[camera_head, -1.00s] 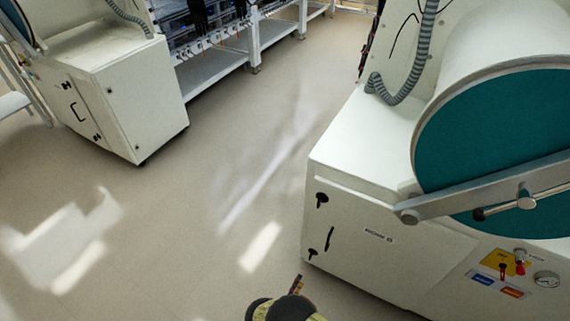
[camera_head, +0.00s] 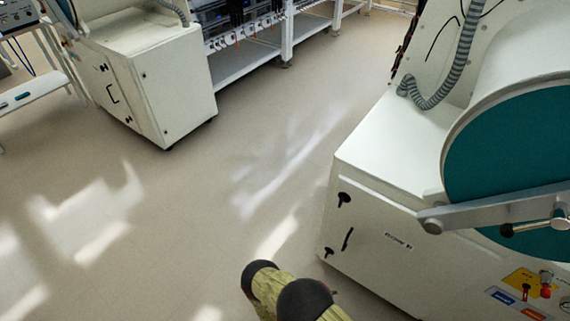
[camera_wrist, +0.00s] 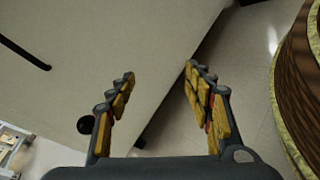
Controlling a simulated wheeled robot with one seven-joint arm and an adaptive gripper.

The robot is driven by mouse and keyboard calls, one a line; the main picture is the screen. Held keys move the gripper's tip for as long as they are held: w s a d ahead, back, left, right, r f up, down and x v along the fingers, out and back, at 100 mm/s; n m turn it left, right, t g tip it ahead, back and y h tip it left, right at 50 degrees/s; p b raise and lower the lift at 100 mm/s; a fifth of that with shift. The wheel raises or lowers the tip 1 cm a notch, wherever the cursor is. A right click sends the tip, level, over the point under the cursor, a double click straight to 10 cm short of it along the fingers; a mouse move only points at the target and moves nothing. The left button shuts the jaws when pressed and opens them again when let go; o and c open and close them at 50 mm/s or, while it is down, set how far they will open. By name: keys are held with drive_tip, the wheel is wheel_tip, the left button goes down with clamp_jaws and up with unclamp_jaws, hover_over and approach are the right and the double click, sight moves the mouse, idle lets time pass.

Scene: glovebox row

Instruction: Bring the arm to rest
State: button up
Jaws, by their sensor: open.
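My gripper (camera_wrist: 159,85) shows in the wrist view with its two yellow-padded fingers apart and nothing between them. Beyond the fingers is the pale side of a cabinet with a dark handle (camera_wrist: 25,52); I cannot tell how far it is from the fingertips. In the head view, part of my arm (camera_head: 285,293) shows at the bottom edge, yellow-green with dark rounded caps. The gripper itself is hidden in that view.
A white glovebox cabinet (camera_head: 375,235) with a round teal door (camera_head: 520,150) and a metal bar stands close at right. A rack (camera_head: 255,60) stands behind. The floor (camera_head: 190,200) between is clear.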

drive_tip(key=w+a+r+m+g+y+p, duration=0.1)
drive_tip(key=a+r+m+g+y, duration=0.35)
drive_tip(key=r, duration=1.75)
drive_tip(key=a+r+m+g+y+p, duration=0.25)
drive_tip(key=a+r+g+y, duration=0.2)
drive_tip(key=r, duration=1.85)
drive_tip(key=s+d+r+m+t+y+p, duration=0.1)
drive_tip(key=s+d+r+m+t+y, duration=0.1)
drive_tip(key=r, duration=0.9)
drive_tip(key=s+d+r+m+t+y+p, duration=0.1)
drive_tip(key=s+d+r+m+t, duration=0.1)
drive_tip(key=r, duration=1)
drive_tip(key=s+d+r+m+t+y+p, duration=0.1)
drive_tip(key=s+d+r+m+t+y, duration=0.1)
drive_tip(key=r, duration=1)
drive_tip(key=s+d+m+t, duration=0.1)
drive_tip(key=s+d+t, duration=0.1)
drive_tip(key=s+t, duration=0.1)
drive_tip(key=shift+t+y, duration=0.3)
drive_tip(key=shift+t, duration=0.1)
drive_tip(key=shift+d+r, duration=0.1)
drive_tip(key=shift+d, duration=0.05)
drive_tip(key=shift+c, duration=1.1)
